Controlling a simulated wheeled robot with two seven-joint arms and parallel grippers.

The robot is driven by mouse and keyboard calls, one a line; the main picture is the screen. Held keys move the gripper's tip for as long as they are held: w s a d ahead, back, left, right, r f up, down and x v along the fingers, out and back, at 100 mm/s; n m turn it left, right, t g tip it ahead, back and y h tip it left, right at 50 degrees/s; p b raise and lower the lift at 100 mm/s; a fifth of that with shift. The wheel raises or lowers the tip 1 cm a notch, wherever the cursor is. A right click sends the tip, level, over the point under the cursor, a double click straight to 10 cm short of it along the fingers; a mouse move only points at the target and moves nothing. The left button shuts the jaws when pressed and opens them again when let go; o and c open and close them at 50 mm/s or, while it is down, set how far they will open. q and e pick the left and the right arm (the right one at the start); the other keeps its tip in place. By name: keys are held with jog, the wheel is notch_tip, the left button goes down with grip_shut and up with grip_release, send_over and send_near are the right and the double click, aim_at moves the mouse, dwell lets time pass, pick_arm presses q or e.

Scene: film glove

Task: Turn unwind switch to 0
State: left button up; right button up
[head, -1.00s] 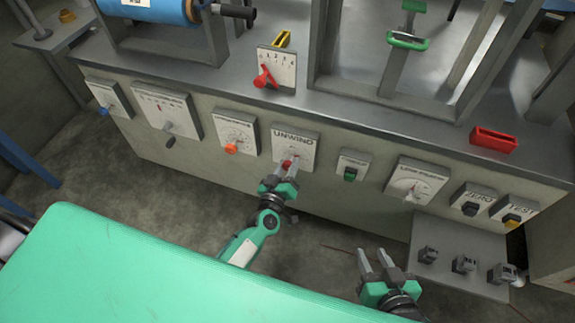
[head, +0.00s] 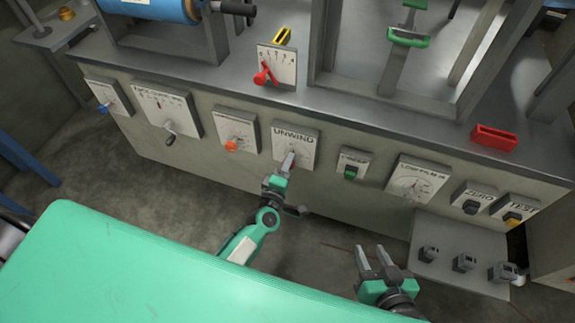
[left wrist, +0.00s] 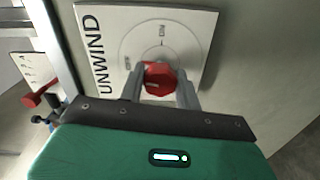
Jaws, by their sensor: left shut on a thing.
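The unwind switch is a red knob (left wrist: 158,78) on a pale square plate (head: 296,137) marked UNWIND on the machine's front panel. In the left wrist view the plate (left wrist: 190,25) shows a dial ring with small marks that I cannot read clearly. My left gripper (head: 288,163) is at the knob; in the left wrist view its fingers (left wrist: 160,88) are shut on the knob, one on each side. In the head view the fingers hide the knob. My right gripper (head: 371,260) is open and empty, low and to the right, apart from the panel.
An orange knob (head: 232,145) is left of the unwind plate, and a green button (head: 350,172) is right of it. A red lever (head: 262,77) stands on the ledge above.

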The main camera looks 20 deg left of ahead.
pick_arm(q)
jog(key=shift+n, duration=0.6)
pick_arm(e)
jog(key=shift+a+r, duration=0.1)
jog(key=shift+a, duration=0.15)
pick_arm(q)
jog(key=o, duration=1)
jog(key=shift+c, duration=0.2)
jog(key=s, duration=1.3)
jog(key=shift+s+a+p, duration=0.3)
jog(key=shift+s+p, duration=0.05)
jog(key=shift+s, duration=0.05)
pick_arm(e)
jog(key=shift+d+g+h, duration=0.3)
jog(key=shift+d+g, duration=0.1)
jog(key=shift+d, duration=0.5)
jog(key=shift+a+f, duration=0.15)
jog(key=shift+f, duration=0.1)
